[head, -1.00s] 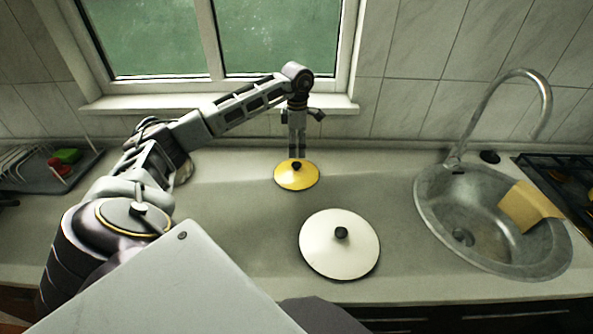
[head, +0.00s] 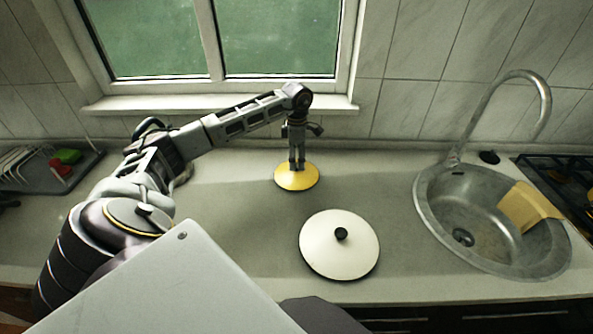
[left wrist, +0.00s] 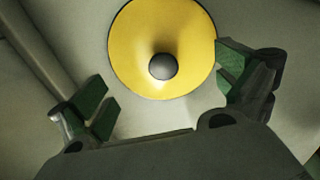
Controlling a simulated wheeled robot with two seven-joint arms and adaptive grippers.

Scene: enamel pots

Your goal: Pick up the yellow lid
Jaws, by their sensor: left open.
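The yellow lid (head: 296,181) lies on the counter below the window, its edge dark. In the left wrist view the yellow lid (left wrist: 190,35) shows its round dark knob (left wrist: 162,66). My left gripper (head: 297,168) points down over the lid, its fingertips at the height of the knob and hiding it in the head view. In the left wrist view my left gripper (left wrist: 165,90) is open, its two green-padded fingers wide apart with the knob beyond and between them. Whether a finger touches the lid cannot be told. My right gripper is not in view.
A larger white lid (head: 325,255) with a dark knob lies in front of the yellow lid. A round metal sink (head: 440,245) with a tap and a yellow cloth (head: 528,207) is at the right. A dish rack (head: 35,170) stands at the far left.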

